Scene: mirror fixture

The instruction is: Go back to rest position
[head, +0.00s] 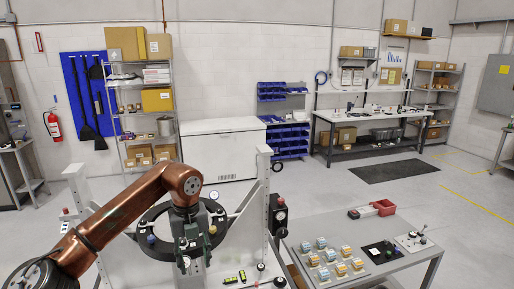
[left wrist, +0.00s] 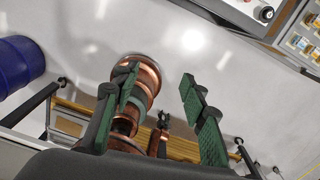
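My left gripper (head: 196,246) is in front of the black ring (head: 153,251) of the mirror fixture in the head view. From this angle I cannot tell whether it touches the ring. In the left wrist view its two green fingers (left wrist: 158,90) stand wide apart. I see nothing held between them. Copper-coloured arm parts of mine show beyond the fingers. The white fixture frame (head: 249,215) stands around and behind the ring.
A yellow-and-black tool (head: 242,276) lies near the fixture. Shelves, a white chest and a workbench (head: 370,115) line the back wall. The floor between is open.

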